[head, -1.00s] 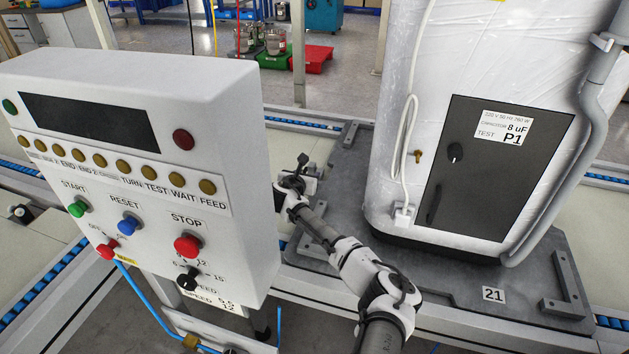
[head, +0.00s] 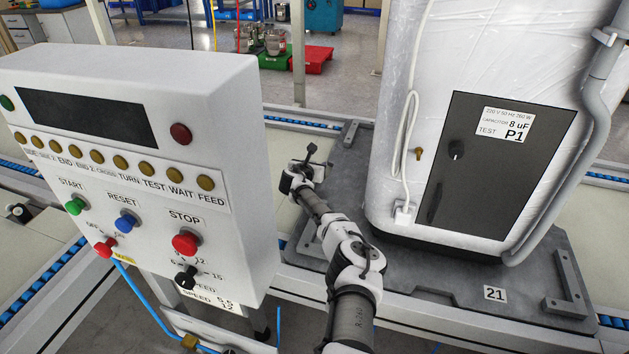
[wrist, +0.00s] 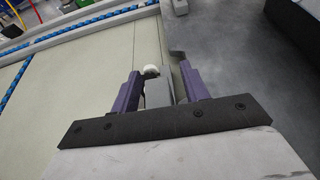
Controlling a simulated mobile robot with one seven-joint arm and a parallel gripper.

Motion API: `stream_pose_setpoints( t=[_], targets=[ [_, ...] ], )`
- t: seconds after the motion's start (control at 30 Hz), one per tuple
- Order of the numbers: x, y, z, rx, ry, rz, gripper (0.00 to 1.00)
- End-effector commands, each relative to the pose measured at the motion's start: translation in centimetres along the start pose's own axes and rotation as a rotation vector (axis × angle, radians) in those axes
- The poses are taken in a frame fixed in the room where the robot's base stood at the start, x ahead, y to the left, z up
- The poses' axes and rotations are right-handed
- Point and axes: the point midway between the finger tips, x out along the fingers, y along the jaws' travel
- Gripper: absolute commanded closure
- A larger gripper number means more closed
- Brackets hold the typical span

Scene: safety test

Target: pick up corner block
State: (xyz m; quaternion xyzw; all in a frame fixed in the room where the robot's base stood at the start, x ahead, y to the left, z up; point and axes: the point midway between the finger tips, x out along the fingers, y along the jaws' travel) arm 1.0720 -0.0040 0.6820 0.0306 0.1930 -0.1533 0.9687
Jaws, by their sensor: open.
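Grey corner blocks stand on the dark grey pallet (head: 400,278). One block (head: 350,132) is at its back left corner, and others (head: 575,280) are at the right. My gripper (head: 308,160) is over the pallet's left side, short of the back left block. In the wrist view its two purple fingers (wrist: 158,90) are apart. A grey block-like shape (wrist: 158,94) with a white rounded bit above it shows between them; I cannot tell what it is or whether it touches them. A grey block (wrist: 180,6) shows at the top edge, beyond the fingers.
A tall plastic-wrapped unit (head: 470,120) stands on the pallet, right of my arm, with a grey hose along its right side. A white control box (head: 130,150) with buttons stands close on the left. Pale conveyor surface (wrist: 95,90) lies left of the pallet.

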Motion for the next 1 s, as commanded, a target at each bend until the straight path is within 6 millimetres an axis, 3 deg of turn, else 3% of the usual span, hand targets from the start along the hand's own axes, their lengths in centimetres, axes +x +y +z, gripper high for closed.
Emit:
stream_pose_setpoints(
  t=[0.33, 0.7, 1.0],
  targets=[
    [0.4, -0.03, 0.02, 0.001, 0.0, 0.0, 0.55],
    [0.39, -0.02, 0.01, 0.0, 0.0, 0.0, 1.0],
    [0.37, 0.0, 0.16, 0.0, -0.002, 0.0, 1.0]
  ],
)
